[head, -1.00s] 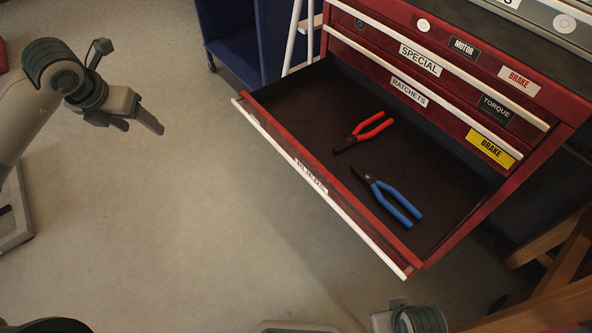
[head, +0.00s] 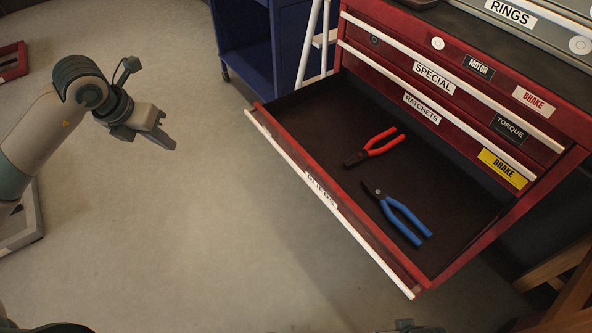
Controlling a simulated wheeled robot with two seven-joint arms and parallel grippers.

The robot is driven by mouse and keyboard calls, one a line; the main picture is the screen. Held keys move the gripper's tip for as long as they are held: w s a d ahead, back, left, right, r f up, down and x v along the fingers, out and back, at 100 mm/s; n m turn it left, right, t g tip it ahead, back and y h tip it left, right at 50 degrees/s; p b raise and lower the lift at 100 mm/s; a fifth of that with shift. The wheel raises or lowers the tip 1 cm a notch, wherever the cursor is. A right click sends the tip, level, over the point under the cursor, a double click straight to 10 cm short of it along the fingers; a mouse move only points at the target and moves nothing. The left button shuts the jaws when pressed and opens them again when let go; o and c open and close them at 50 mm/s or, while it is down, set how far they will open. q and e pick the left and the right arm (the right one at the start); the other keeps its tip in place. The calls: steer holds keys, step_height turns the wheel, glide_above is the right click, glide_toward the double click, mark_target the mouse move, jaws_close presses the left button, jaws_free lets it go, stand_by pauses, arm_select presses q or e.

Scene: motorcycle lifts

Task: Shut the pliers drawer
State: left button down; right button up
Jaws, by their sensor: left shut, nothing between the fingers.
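The pliers drawer (head: 312,118) is the lowest drawer in view of the red tool chest and stands pulled far out. Its front has a long white handle strip (head: 350,223) and a label partly readable as pliers. Red-handled pliers (head: 382,144) and blue-handled pliers (head: 403,217) lie apart on its dark floor. My left gripper (head: 168,140) is shut and empty, in the air left of the drawer front and apart from it. A small dark part, perhaps of my right arm, shows at the bottom edge; the right gripper's fingers do not show.
The closed drawers above carry labels such as Ratchets (head: 421,109) and Special (head: 433,78). A blue cabinet (head: 243,45) and a white ladder-like frame (head: 313,45) stand behind. A wooden stand (head: 570,290) is at lower right. The floor before the drawer is clear.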

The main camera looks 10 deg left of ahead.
mark_target(295, 158)
arm_select(q)
steer(key=s+d+f+n+h, duration=0.1)
steer(key=s+d+f+h, duration=0.25)
steer(key=d+h, duration=0.5)
steer(key=s+d+f+n+h, duration=0.15)
steer(key=s+d+h, duration=0.3)
steer(key=d, duration=0.65)
steer(key=w+a+f+n+t+y, duration=0.1)
steer(key=w+a+f+n+t, duration=0.1)
steer(key=a+f+n+t, duration=0.2)
steer(key=n+t, duration=0.3)
steer(key=shift+w+f+t+b, duration=0.3)
steer(key=shift+f+t+b, duration=0.05)
steer(key=shift+t+b, duration=0.05)
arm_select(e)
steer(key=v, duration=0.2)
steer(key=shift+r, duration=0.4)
arm_select(q)
steer(key=shift+d, duration=0.1)
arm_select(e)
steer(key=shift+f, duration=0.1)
